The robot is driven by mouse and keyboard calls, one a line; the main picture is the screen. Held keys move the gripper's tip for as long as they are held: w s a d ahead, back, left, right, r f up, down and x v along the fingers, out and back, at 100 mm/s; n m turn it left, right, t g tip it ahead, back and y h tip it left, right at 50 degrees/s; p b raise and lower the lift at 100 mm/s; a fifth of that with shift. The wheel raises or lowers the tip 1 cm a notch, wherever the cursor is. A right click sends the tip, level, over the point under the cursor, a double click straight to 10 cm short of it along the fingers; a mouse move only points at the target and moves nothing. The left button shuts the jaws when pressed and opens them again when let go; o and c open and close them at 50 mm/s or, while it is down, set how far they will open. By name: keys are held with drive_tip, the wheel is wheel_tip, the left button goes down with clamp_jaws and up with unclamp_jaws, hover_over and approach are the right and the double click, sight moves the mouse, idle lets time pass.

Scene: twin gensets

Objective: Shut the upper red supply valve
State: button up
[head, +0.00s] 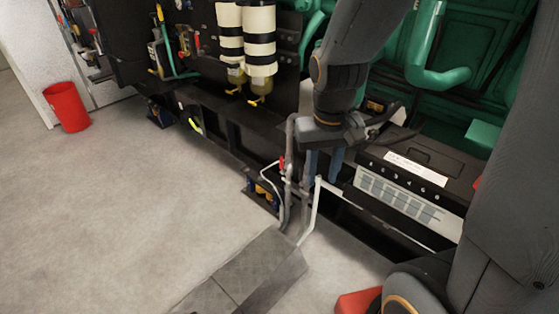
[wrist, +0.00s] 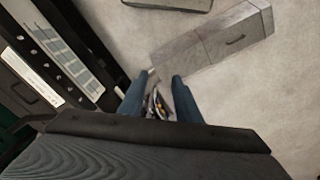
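A small red valve handle (head: 282,163) sits on the upright grey and white pipes (head: 290,185) at the front of the genset frame. It appears to be the upper red supply valve; a second red handle cannot be made out. My gripper (head: 322,180) points down, just right of the pipes and the red handle in the head view. Its two blue fingers are apart, with nothing seen held. In the wrist view my gripper (wrist: 163,78) has small pipe parts (wrist: 157,103) showing between its fingers; they lie below, and the red handle is not clearly seen there.
A black box with a pale label panel (head: 405,195) lies right of the gripper. A grey floor channel (head: 245,272) runs from the pipes. Green engine parts (head: 440,75) stand behind. A red bin (head: 67,107) stands far left. The floor at left is clear.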

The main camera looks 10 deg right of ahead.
drive_tip(key=w+f+m+t+b, duration=0.1)
drive_tip(key=w+f+b, duration=0.4)
drive_tip(key=w, duration=0.4)
drive_tip(key=w+f+m+b, duration=0.1)
drive_tip(key=w+f+b, duration=0.4)
drive_tip(key=w, duration=0.5)
drive_tip(key=m+t+h+b, duration=0.1)
drive_tip(key=m+t+b, duration=0.1)
drive_tip(key=b, duration=0.8)
hover_over(281, 159)
drive_tip(key=s, duration=0.2)
drive_tip(key=f, duration=1.5)
drive_tip(key=shift+a+f, duration=0.25)
drive_tip(key=shift+a, duration=0.1)
drive_tip(key=shift+t, duration=0.3)
drive_tip(key=b+x, duration=0.1)
drive_tip(key=x, duration=0.6)
drive_tip(key=shift+d+f, duration=0.15)
drive_tip(key=shift+f, duration=0.1)
clamp_jaws()
